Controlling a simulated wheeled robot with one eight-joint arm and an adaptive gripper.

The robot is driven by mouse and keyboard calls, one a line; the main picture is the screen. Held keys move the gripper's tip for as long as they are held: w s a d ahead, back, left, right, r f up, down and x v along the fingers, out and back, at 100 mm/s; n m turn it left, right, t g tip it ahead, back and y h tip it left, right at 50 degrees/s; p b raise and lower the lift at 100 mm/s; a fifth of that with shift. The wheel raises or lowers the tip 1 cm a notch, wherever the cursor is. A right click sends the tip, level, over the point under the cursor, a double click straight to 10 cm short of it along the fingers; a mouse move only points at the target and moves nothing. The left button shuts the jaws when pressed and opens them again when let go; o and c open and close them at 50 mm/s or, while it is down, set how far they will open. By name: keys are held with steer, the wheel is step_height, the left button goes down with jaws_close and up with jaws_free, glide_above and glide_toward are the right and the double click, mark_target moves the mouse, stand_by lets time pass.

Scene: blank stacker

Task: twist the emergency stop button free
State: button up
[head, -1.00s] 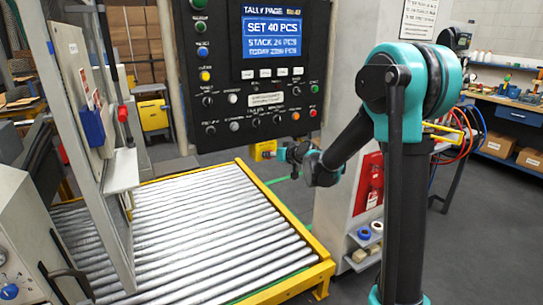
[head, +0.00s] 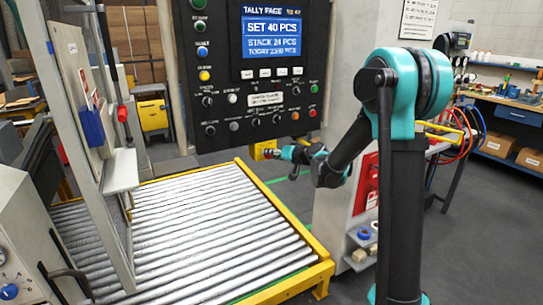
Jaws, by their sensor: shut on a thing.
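The emergency stop button (head: 271,153) is a small red knob on a yellow box (head: 260,149). The box hangs just below the lower right of the black control panel, above the far edge of the roller table. My gripper (head: 277,153) reaches in from the right and is shut on the button at the box's right side. The fingers are very small in this view and hide part of the button. Its turned angle cannot be told.
The black control panel (head: 225,100) with its blue screen stands right above. The roller table (head: 200,225) with a yellow frame lies below and is empty. A grey cabinet (head: 333,215) with small shelves stands right of it, behind my arm.

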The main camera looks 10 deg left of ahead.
steer(key=shift+m, duration=0.4)
stand_by(0.3)
steer(key=o, duration=1.2)
steer(key=shift+c, duration=0.2)
steer(key=v, duration=1.2)
steer(key=shift+w+d, duration=0.2)
steer(key=shift+f, duration=0.15)
